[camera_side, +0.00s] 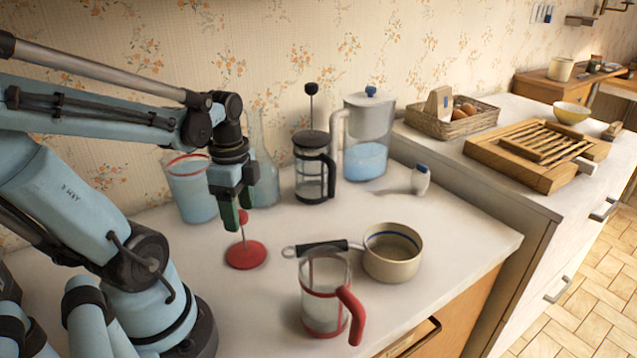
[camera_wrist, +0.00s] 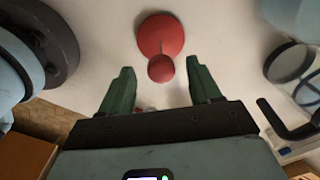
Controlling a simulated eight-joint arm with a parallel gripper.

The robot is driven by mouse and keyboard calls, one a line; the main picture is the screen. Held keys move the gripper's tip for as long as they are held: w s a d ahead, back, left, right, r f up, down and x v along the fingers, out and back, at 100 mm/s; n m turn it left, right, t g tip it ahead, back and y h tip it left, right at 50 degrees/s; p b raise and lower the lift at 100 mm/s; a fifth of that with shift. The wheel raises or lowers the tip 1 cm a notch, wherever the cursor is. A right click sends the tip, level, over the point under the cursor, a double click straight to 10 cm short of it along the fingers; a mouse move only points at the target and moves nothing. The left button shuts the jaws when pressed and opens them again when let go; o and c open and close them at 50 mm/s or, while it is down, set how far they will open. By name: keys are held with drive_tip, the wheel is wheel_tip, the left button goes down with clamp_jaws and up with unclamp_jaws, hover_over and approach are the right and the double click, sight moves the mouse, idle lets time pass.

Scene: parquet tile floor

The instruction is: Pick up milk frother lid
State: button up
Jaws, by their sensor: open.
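The milk frother lid is a red disc (camera_side: 245,256) lying on the white counter, with a thin rod rising from it to a red knob. In the wrist view its disc (camera_wrist: 152,32) and round knob (camera_wrist: 161,69) show ahead of my gripper. My gripper (camera_side: 238,210) points down over the lid with its green fingers apart. In the wrist view the knob lies in line with the gap between the open fingertips (camera_wrist: 159,76). In the side view one finger partly hides the knob. I cannot tell whether a finger touches it.
A clear jug with a red handle (camera_side: 322,312) and a cream saucepan (camera_side: 392,264) stand to the right. A red-rimmed glass container (camera_side: 190,195), a French press (camera_side: 312,180) and a water pitcher (camera_side: 367,150) stand behind. The counter in front of the lid is clear.

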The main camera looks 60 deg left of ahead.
hover_over(247, 250)
drive_tip(key=shift+d+f, duration=0.15)
drive_tip(key=shift+f, duration=2.45)
clamp_jaws()
